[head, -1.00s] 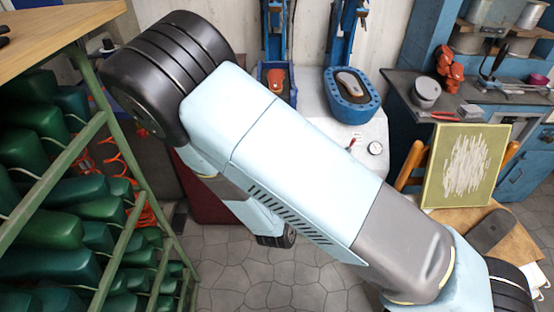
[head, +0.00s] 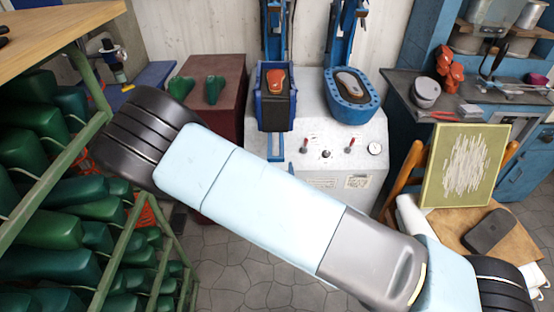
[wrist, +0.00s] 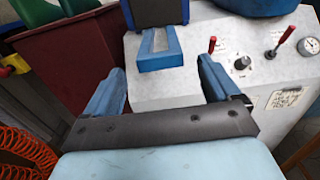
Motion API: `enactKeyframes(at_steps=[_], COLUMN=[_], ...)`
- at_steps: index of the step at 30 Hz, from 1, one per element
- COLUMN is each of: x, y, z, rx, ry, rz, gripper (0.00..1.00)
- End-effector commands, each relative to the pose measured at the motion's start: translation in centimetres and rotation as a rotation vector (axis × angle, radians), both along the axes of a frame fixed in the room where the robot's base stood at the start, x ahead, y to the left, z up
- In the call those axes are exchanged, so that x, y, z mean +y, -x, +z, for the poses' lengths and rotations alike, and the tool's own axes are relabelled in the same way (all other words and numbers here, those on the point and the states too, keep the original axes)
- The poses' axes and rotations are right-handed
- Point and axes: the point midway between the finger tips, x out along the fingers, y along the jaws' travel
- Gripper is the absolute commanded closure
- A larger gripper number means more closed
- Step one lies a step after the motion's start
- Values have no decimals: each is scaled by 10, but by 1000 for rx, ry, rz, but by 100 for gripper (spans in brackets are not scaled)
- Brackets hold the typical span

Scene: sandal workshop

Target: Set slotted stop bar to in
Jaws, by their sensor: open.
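The slotted stop bar (wrist: 161,50) is a blue bar with a long grey slot, jutting out toward me from under the left press station in the wrist view. In the head view the bar (head: 275,149) shows below the left blue press box. My gripper (wrist: 160,68) is open and empty, with one blue finger on each side of the bar's front end in the picture. I cannot tell how far the fingertips are from the bar.
The white press cabinet (head: 322,178) carries red-handled levers, a black knob and a gauge (head: 374,149) right of the bar. A dark red cabinet (head: 229,88) stands to its left. A rack of green lasts (head: 45,225) fills the left side, with an orange hose (wrist: 25,150) nearby.

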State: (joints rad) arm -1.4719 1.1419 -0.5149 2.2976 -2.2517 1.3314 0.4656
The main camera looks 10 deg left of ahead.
Motion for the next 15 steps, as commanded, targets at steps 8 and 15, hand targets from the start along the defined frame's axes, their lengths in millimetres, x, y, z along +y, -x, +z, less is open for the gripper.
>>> enactKeyframes(at_steps=[8,15], x=[10,12], y=[-38,-50], z=[0,0], rx=[0,0], ry=[-1,-1], rz=[1,0], gripper=[11,11])
